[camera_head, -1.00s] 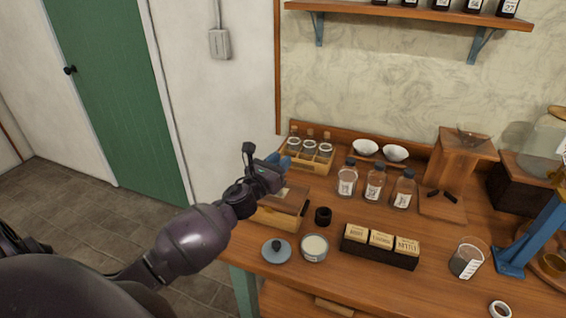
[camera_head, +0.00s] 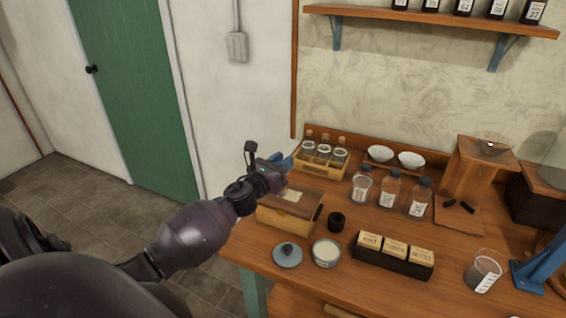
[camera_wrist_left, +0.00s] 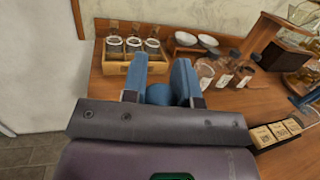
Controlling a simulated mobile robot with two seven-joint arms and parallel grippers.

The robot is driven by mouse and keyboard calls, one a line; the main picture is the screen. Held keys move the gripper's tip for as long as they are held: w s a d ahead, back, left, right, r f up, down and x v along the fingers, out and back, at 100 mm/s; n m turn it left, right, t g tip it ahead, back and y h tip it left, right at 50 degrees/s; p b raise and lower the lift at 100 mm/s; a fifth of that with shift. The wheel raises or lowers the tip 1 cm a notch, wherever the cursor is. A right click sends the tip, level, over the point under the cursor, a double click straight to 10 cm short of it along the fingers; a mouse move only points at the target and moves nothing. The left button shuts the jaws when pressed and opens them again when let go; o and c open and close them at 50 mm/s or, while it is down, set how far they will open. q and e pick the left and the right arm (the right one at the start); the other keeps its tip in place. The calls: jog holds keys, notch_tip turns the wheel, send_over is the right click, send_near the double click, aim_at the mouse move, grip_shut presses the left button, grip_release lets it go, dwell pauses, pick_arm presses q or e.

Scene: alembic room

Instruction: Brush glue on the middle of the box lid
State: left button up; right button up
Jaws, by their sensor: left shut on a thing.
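The wooden box (camera_head: 284,218) stands near the left edge of the bench with its brown lid (camera_head: 308,200) shut. A pale patch (camera_head: 292,196) shows on the lid. My left gripper (camera_head: 282,163) is over the back left part of the lid. It also shows in the left wrist view (camera_wrist_left: 159,85), its blue fingers pointing away. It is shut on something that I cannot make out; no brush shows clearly. The open round tin of white paste (camera_head: 326,252) stands in front of the box. Its grey knobbed cover (camera_head: 287,255) lies beside it. My right gripper is not in view.
A small black cup (camera_head: 337,221) stands right of the box. A rack of jars (camera_head: 321,158) is behind it, with bottles (camera_head: 388,192) to the right. A dark tray of small boxes (camera_head: 392,262) is at the front. Bare bench lies between them.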

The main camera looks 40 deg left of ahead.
pick_arm(q)
jog(key=d, duration=0.2)
jog(key=w+d, duration=0.1)
jog(key=d, duration=0.1)
jog(key=shift+d+p, duration=0.2)
jog(key=shift+p, duration=0.15)
dwell(0.3)
jog(key=shift+a, duration=0.15)
jog(key=shift+s+a+f+b, duration=0.1)
jog(key=shift+s+a+b, duration=0.2)
jog(key=shift+a, duration=0.8)
jog(key=shift+s+a+b, duration=0.15)
jog(key=shift+s+a, duration=0.1)
jog(key=shift+a, duration=0.85)
jog(key=shift+w, duration=0.1)
